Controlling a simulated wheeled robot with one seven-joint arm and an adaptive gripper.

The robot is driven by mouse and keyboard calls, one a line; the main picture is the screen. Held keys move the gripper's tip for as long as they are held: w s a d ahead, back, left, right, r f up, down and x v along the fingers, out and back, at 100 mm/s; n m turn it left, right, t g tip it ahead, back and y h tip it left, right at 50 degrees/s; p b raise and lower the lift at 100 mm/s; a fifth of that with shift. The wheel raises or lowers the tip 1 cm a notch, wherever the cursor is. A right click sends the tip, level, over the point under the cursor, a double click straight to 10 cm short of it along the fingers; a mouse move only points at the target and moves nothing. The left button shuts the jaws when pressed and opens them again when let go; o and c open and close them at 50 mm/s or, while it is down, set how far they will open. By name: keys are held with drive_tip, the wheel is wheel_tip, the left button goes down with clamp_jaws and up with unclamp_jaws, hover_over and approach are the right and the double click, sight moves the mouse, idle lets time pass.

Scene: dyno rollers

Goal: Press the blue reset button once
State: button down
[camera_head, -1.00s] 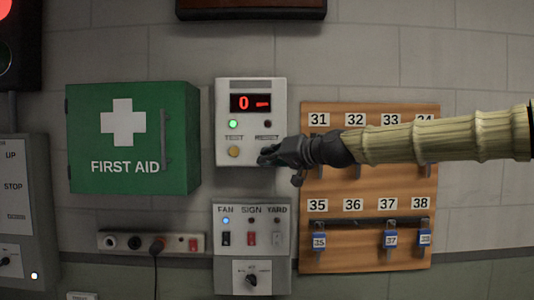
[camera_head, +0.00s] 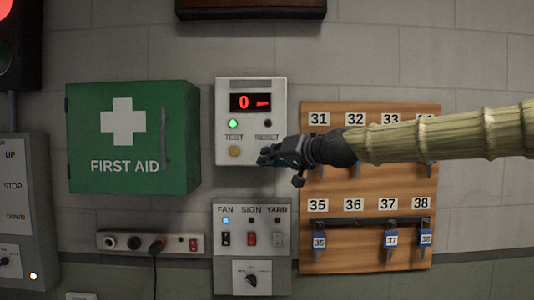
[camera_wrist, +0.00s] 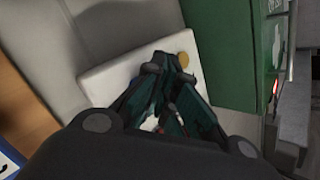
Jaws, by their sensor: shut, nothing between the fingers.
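A white wall panel (camera_head: 222,120) has a red display, a lit green light, a dark lamp, TEST and RESET labels and a yellow button (camera_head: 235,152) under TEST. My gripper (camera_head: 262,158) is in front of the panel's lower right, under the RESET label. It is shut with nothing between its fingers. The spot under RESET is covered by my gripper, so the blue button is hidden. In the wrist view my fingertips (camera_wrist: 172,72) overlap the white panel (camera_wrist: 110,68), with the yellow button (camera_wrist: 184,60) just beyond them. I cannot tell whether the fingertips touch the panel.
A green first aid cabinet (camera_head: 125,150) juts out to the left. A switch box (camera_head: 225,245) with FAN, SIGN and YARD switches is below. A wooden key board (camera_head: 365,185) with tagged keys is behind my arm at the right. A socket strip (camera_head: 185,242) is at the lower left.

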drive_tip(key=s+b, duration=0.1)
drive_tip(key=s, duration=0.4)
idle(0.4)
idle(0.4)
